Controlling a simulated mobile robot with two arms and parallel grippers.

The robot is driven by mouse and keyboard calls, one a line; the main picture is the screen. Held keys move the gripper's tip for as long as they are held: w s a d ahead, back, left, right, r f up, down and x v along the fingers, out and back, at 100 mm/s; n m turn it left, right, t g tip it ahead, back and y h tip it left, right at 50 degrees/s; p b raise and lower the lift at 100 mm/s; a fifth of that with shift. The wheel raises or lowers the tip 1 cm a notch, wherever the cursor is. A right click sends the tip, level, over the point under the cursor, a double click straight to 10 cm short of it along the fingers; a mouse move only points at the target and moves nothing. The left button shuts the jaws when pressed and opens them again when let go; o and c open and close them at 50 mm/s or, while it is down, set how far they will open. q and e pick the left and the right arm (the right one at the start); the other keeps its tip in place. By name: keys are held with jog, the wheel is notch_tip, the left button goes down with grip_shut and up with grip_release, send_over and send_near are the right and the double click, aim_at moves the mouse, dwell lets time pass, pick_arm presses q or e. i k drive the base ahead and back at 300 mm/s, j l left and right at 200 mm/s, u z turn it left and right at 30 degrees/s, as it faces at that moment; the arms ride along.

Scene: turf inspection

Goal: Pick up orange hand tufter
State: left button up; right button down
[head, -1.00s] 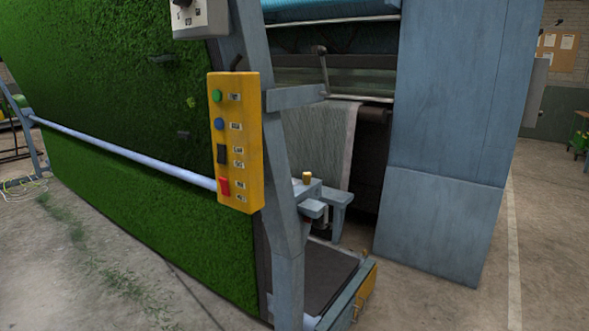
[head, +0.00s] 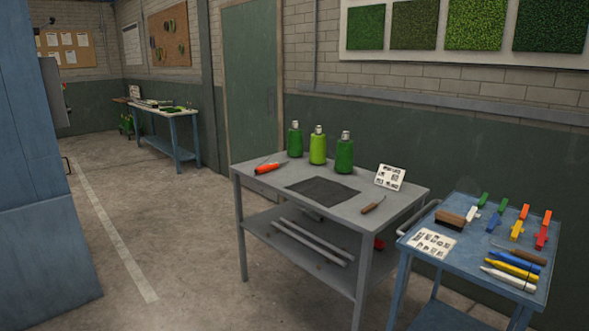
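An orange hand tufter (head: 268,168) lies on the left part of a grey metal table (head: 252,181) in the head view. Its thin metal tip points up and to the left. It lies in front of the green bottles, with nothing touching it that I can make out. Neither of my grippers shows in the head view.
The grey table also holds several green bottles (head: 318,147), a dark mat (head: 322,190), a wooden-handled tool (head: 373,204) and a white card (head: 390,177). A blue cart (head: 462,262) with clips and pens stands close on its right. Floor to the left is clear.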

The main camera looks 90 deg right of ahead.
aim_at(274, 166)
jog(key=z, duration=2.65)
jog(key=i+z, duration=0.15)
jog(key=z, duration=0.25)
jog(key=i+j+z, duration=0.1)
jog(key=z, duration=0.3)
